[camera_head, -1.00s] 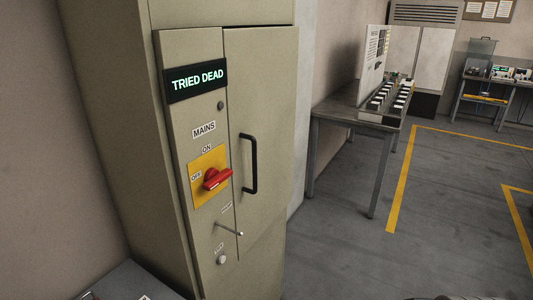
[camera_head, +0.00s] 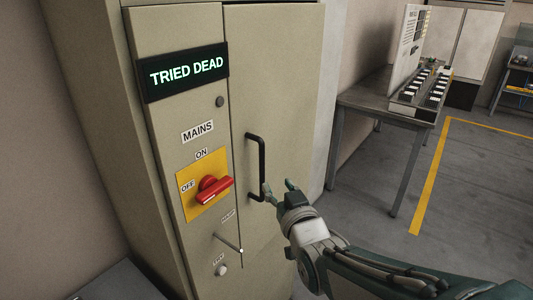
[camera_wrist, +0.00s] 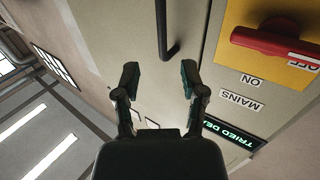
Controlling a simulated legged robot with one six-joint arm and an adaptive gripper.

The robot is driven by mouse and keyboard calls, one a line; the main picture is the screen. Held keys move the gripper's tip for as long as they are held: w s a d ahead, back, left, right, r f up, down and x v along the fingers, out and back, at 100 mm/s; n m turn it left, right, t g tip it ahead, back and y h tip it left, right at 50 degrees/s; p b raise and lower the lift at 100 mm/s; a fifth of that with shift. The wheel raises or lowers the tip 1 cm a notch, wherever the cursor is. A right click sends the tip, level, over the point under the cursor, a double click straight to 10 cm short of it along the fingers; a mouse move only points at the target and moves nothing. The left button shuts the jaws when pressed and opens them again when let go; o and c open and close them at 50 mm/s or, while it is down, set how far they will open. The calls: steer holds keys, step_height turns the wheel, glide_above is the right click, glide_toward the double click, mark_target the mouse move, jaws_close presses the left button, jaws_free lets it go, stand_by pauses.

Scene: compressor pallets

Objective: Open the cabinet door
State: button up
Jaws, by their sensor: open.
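The beige cabinet door (camera_head: 285,90) is closed and carries a black vertical bar handle (camera_head: 262,165). My gripper (camera_head: 278,188) is open and empty in the head view, close to the lower end of the handle. In the wrist view my gripper (camera_wrist: 160,80) has its two fingers spread, and the handle (camera_wrist: 163,30) lies ahead of them, roughly between their lines. It looks apart from the fingers. The door (camera_wrist: 115,35) fills the upper middle there. Whether a fingertip touches the handle cannot be told from the head view.
Left of the door is a panel with a lit "TRIED DEAD" sign (camera_head: 183,71), a red rotary switch (camera_head: 213,188) on yellow and a small lever (camera_head: 229,242). A metal table (camera_head: 385,105) stands right of the cabinet. Grey floor (camera_head: 470,185) is clear beyond it.

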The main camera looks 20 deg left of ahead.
mark_target(262, 161)
steer(key=x, duration=1.1)
steer(key=shift+s+a+r, duration=0.15)
steer(key=shift+r, duration=0.05)
steer(key=shift+c, duration=0.4)
jaws_close()
